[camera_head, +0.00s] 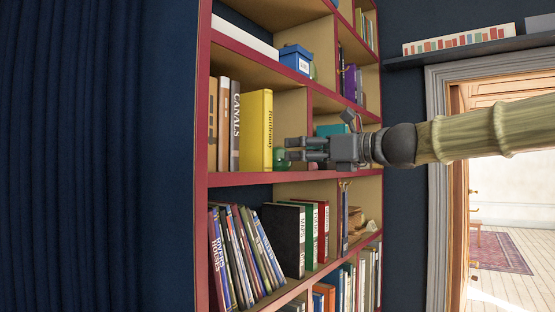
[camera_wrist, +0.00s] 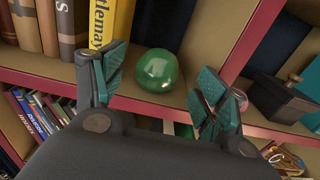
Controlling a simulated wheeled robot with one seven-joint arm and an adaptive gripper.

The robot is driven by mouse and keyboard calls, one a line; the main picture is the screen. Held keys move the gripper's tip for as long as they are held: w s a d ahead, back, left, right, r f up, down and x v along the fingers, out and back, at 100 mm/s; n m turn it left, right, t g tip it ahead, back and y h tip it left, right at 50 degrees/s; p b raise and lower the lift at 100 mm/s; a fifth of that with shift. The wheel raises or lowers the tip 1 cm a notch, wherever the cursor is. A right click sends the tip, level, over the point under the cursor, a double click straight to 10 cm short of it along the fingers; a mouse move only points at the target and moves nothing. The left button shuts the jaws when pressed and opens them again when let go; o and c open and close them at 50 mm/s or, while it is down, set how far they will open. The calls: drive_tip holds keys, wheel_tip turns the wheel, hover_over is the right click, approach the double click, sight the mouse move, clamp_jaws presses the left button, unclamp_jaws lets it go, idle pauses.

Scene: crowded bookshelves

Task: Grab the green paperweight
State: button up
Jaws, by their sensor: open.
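The green paperweight (camera_wrist: 159,71) is a round, glossy, glass-like ball. It rests on the shelf board, to the right of a yellow book (camera_wrist: 112,20) in the wrist view. In the head view the paperweight (camera_head: 281,158) shows beside the yellow book (camera_head: 257,130), partly hidden by my gripper. My gripper (camera_head: 292,149) reaches in from the right at the height of that shelf. In the wrist view my gripper (camera_wrist: 158,88) is open and empty, with one finger to each side of the paperweight and the ball lying beyond the fingertips.
Brown and grey books (camera_head: 228,125) stand left of the yellow book. A red-edged upright divider (camera_wrist: 232,62) bounds the compartment on the right, with dark items (camera_wrist: 283,98) beyond it. Books (camera_head: 245,250) fill the shelf below. A blue box (camera_head: 296,58) sits above.

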sight(286, 150)
drive_tip(key=p+x, duration=0.2)
drive_tip(key=x, duration=0.3)
drive_tip(key=shift+w+a, duration=0.15)
drive_tip(key=shift+w, duration=0.15)
drive_tip(key=shift+c, duration=0.2)
drive_tip(key=c, duration=1)
